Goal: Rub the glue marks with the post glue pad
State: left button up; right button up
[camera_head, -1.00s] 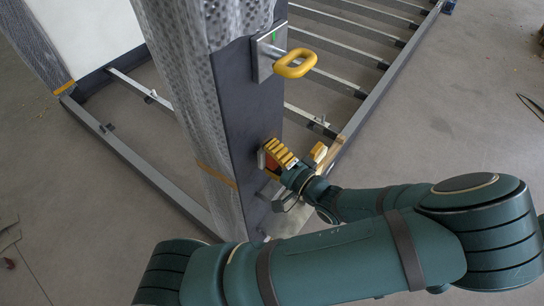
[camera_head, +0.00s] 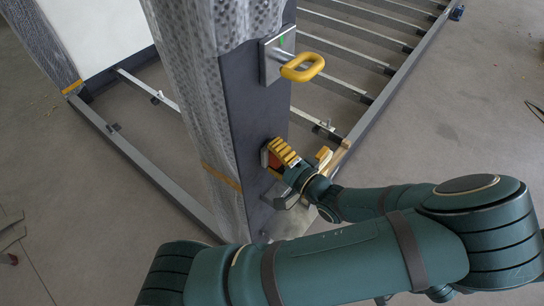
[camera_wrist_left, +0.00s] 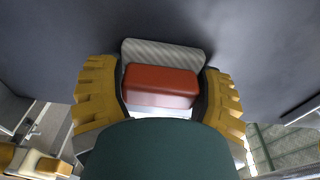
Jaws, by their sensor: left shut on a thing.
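The glue pad is a red block with a grey ribbed backing. In the left wrist view the pad (camera_wrist_left: 162,86) sits between the two yellow fingers of my left gripper (camera_wrist_left: 160,90), which is shut on it. In the head view my left gripper (camera_head: 281,156) is at the dark face of the post (camera_head: 252,110), below a yellow loop handle. A sliver of the red pad (camera_head: 273,161) shows there. The pad is at or close against the post face; contact cannot be told. I cannot make out glue marks.
The yellow loop handle (camera_head: 304,67) sticks out from a metal plate (camera_head: 276,50) above my gripper. Bubble wrap (camera_head: 195,95) covers the post's left side. A metal bracket (camera_head: 280,194) is below the gripper. A rail frame (camera_head: 385,100) lies behind. Floor is open at the right.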

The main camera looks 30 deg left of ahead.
aim_at(284, 135)
pick_arm(q)
jog(key=shift+w+d, duration=0.15)
jog(key=shift+w, duration=1.65)
jog(key=shift+w+d, duration=0.15)
jog(key=shift+w, duration=1.6)
jog(key=shift+s, duration=0.1)
jog(key=shift+s+a, duration=0.2)
jog(key=shift+s, duration=1.8)
jog(key=shift+s+a, duration=0.2)
jog(key=shift+s, duration=1.75)
jog(key=shift+d, duration=0.1)
jog(key=shift+d, duration=0.6)
jog(key=shift+s+d, duration=0.2)
jog(key=shift+d, duration=2.15)
